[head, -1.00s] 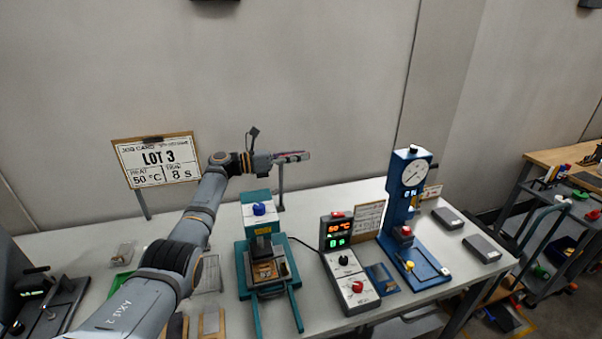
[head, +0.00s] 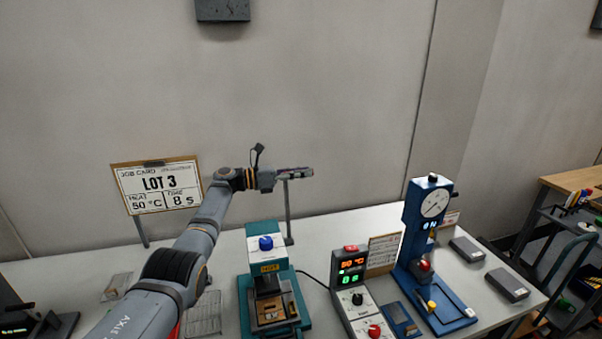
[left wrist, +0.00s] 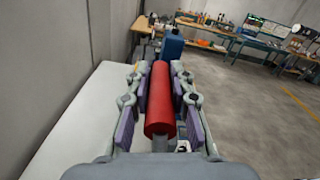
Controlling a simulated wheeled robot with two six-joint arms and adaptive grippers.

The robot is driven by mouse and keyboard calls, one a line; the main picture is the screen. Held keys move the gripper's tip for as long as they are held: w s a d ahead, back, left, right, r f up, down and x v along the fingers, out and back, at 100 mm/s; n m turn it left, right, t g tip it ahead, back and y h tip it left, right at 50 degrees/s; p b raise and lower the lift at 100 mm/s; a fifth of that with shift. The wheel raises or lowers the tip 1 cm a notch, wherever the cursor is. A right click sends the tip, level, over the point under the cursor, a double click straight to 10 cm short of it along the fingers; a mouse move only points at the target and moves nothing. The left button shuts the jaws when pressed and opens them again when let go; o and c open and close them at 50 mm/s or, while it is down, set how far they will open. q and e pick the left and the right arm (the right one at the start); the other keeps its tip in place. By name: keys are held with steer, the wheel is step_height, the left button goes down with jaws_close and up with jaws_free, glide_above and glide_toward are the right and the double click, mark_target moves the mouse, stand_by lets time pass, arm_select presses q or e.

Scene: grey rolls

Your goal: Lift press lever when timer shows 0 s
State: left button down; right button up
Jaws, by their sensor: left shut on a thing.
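The teal press (head: 265,262) stands on the table with a blue knob on its head and its lever post (head: 287,208) rising behind it. My left gripper (head: 296,173) is at the top of that post, shut on the lever's red handle (left wrist: 160,100), which lies lengthwise between the fingers in the left wrist view. The press head is low over its base. The control box (head: 351,285) shows a red 50 °C and, below, a green timer reading starting with 0; its second digit looks like 6 or 8. My right gripper is not in view.
A wire rack (head: 204,314) lies left of the press. The wall is close behind.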

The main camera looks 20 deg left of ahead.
arm_select(q)
steer(key=shift+f, duration=0.25)
steer(key=c, duration=1.5)
jaws_free()
steer(key=o, duration=0.3)
steer(key=shift+w+a+f, duration=0.1)
steer(key=shift+w+a, duration=0.1)
steer(key=shift+w, duration=0.05)
steer(key=shift+o, duration=0.2)
steer(key=shift+s, duration=0.15)
steer(key=shift+s+a, duration=0.25)
steer(key=shift+a, duration=0.05)
steer(key=v, duration=1.1)
steer(key=shift+a, duration=0.1)
